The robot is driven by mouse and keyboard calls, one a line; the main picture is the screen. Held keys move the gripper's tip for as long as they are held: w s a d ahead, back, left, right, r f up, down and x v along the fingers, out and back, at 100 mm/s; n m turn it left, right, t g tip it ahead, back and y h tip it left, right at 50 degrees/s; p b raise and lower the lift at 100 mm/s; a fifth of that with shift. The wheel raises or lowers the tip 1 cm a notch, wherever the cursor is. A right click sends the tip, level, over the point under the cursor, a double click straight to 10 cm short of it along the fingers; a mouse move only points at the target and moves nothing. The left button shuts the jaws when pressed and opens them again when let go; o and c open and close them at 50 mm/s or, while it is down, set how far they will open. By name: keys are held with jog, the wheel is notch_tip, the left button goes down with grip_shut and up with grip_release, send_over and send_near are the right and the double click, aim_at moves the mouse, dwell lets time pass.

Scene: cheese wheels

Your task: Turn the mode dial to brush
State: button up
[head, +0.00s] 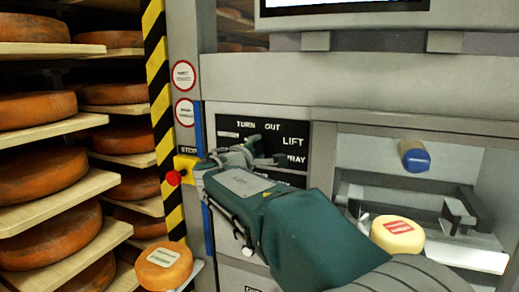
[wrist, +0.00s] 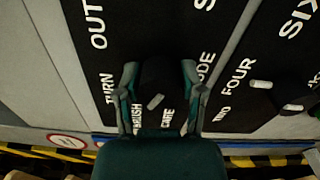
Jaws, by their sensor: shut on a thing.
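The mode dial (wrist: 154,82) is a dark knob with a short white mark, on a black panel with white lettering. In the wrist view, my gripper (wrist: 158,74) has one finger on each side of the dial and is shut on it. The white mark sits at the dial's lower part, near the word BRUSH (wrist: 137,115) and another word partly hidden by my gripper. TURN and OUT are to the left, a partly hidden word ending in DE to the right. In the head view, my gripper (head: 265,150) reaches the black panel (head: 228,122) and hides the dial.
A second dial (wrist: 261,84) with FOUR and SIX is at right in the wrist view. A red stop button (head: 173,178) is left of my arm. Cheese shelves (head: 60,190) stand at left. A cheese wheel (head: 397,235) and blue-ended roller (head: 414,156) are in the bay at right.

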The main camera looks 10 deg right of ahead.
jog(key=shift+w+a+f, duration=0.1)
jog(key=shift+a+f, duration=0.25)
jog(key=shift+f, duration=0.05)
jog(key=o, duration=1.2)
jog(key=shift+a, duration=0.1)
jog(key=shift+c, duration=0.2)
jog(key=shift+a+r, duration=0.1)
jog(key=shift+r, duration=0.05)
jog(key=shift+s+r, duration=0.1)
jog(key=shift+s, duration=0.15)
jog(key=v, duration=1.1)
jog(key=shift+s+a, duration=0.2)
jog(key=shift+a, duration=0.05)
